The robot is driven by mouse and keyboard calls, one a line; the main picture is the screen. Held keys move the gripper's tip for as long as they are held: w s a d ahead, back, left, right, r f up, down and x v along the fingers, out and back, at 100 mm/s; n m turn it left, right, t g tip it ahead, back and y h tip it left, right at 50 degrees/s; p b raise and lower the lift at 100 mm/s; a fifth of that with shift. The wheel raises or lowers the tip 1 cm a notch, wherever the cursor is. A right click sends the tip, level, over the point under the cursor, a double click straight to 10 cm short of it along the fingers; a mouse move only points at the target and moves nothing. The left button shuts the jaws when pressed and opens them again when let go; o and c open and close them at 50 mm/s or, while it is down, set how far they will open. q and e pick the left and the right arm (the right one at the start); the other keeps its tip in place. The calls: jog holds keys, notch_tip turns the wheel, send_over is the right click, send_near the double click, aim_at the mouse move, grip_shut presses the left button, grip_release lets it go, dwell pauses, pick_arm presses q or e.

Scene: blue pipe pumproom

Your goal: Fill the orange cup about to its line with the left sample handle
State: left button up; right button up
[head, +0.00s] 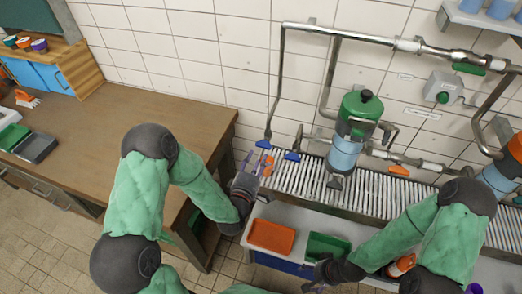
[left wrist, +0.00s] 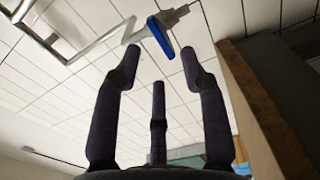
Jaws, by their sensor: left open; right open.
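A pipe comes down the wall and ends in a blue handle (head: 263,144), the left of two; the other blue handle (head: 292,156) is to its right. In the left wrist view a blue handle (left wrist: 160,38) shows beyond and between my fingertips, apart from them. My left gripper (head: 252,161) is open, just below the left handle. A small orange object (head: 268,166), perhaps the orange cup, is beside it above the slatted grate; its shape is partly hidden. My right gripper (head: 314,287) is open at the bottom edge, below the green tray.
An orange tray (head: 271,236) and a green tray (head: 328,247) sit in front of the slatted grate (head: 310,186). An orange-and-white object (head: 402,265) is near my right arm.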

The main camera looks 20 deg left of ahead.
pick_arm(q)
jog(key=shift+s, duration=2.25)
jog(key=s+d+f+m+g+h, duration=0.15)
jog(key=f+m+g, duration=0.25)
jog(key=f, duration=0.4)
jog(key=s+d+f+m+g, duration=0.2)
jog(key=f+m+g, duration=0.15)
jog(key=f, duration=0.45)
jog(key=s+d+f+m+g+h, duration=0.1)
jog(key=s+d+f+m+g, duration=0.1)
jog(key=s+f+g, duration=0.3)
jog(key=s+d+f+m+g+h, duration=0.1)
jog(key=s+f+m+g, duration=0.4)
jog(key=s, duration=0.6)
jog(key=shift+d+f, duration=0.25)
jog(key=shift+d, duration=0.5)
jog(key=shift+w, duration=0.1)
